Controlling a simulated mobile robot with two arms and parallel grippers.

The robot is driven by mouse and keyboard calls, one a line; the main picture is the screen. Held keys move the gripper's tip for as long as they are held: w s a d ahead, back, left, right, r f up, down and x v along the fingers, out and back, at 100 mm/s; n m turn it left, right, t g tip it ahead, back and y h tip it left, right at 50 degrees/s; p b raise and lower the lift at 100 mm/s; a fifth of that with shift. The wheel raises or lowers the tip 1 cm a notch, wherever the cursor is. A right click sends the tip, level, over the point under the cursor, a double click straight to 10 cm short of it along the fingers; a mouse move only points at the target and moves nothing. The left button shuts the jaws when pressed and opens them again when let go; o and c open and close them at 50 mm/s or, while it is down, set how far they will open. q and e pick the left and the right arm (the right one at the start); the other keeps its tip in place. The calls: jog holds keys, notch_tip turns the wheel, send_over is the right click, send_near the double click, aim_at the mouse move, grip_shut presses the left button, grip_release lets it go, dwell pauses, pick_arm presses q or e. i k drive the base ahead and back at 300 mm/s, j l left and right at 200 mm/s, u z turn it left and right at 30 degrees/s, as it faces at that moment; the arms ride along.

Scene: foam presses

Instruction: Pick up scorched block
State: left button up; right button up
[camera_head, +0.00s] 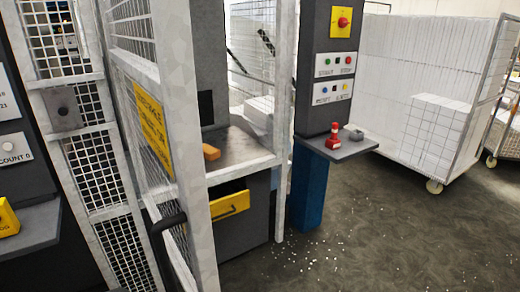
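A small orange-brown block (211,153) lies on the grey press table (245,150) inside the caged press. It is the only block of that colour in view, but I cannot make out scorch marks on it. The white upright of the cage stands just left of it. Neither of my grippers shows in the head view.
A mesh guard door (150,120) with a yellow sign stands left of the opening. A control post (335,70) with a shelf holding a red object (334,136) stands right. A cart of white blocks (415,90) is behind. White bits litter the open floor (380,240).

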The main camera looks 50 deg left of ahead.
aim_at(210, 154)
jog(key=i, duration=0.45)
jog(key=i+l+u, duration=0.1)
jog(key=i, duration=0.3)
jog(key=i+j+u, duration=0.15)
jog(key=u, duration=0.25)
jog(key=i+u, duration=1)
jog(key=u, duration=0.2)
jog(key=i+l+u, duration=0.2)
jog(key=u, duration=0.2)
